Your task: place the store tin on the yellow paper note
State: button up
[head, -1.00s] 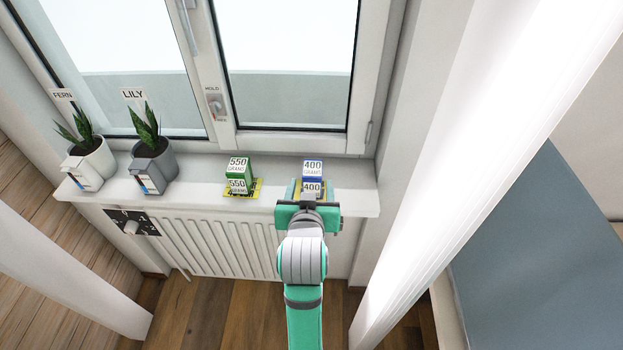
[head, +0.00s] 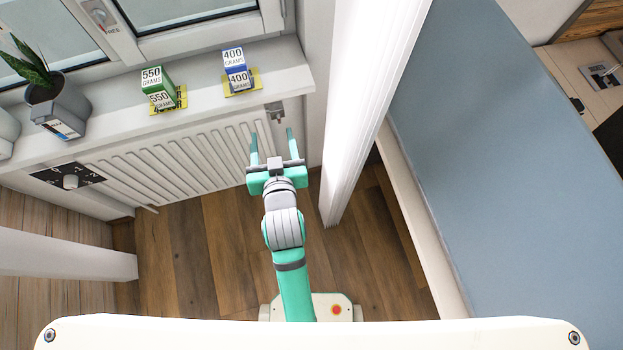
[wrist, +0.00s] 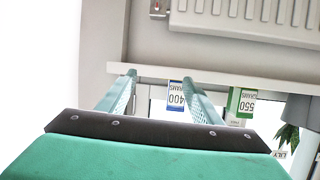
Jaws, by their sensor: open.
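A blue and white tin marked 400 GRAMS (head: 236,66) stands upright on a yellow paper note (head: 256,80) on the windowsill. A green and white tin marked 550 GRAMS (head: 156,88) stands to its left on another yellow patch with dark print (head: 181,98). I cannot tell which is called the store tin. My gripper (head: 272,134) is open and empty, in front of the sill and apart from both tins. In the wrist view the blue tin (wrist: 176,97) shows upside down between the fingers (wrist: 160,77), farther off, and the green tin (wrist: 241,105) to their right.
The white windowsill (head: 205,88) is bare between and right of the tins. A grey plant pot (head: 56,108) stands at its left. A radiator (head: 190,160) is below. A white post (head: 360,110) rises to the right, with a blue-grey surface (head: 490,160) beyond it.

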jog(key=s+d+f+h, duration=0.1)
jog(key=s+d, duration=0.2)
jog(key=s, duration=0.5)
jog(key=s+d+f+m+t+h, duration=0.1)
jog(key=s+d, duration=0.2)
jog(key=s, duration=0.6)
jog(key=s+d+f, duration=0.1)
jog(key=s+d, duration=0.2)
jog(key=s, duration=0.6)
jog(key=shift+s+d+f+m+h, duration=0.2)
jog(key=shift+d+f+m+h, duration=0.15)
jog(key=shift+d+m+h, duration=0.05)
jog(key=shift+w+a, duration=0.1)
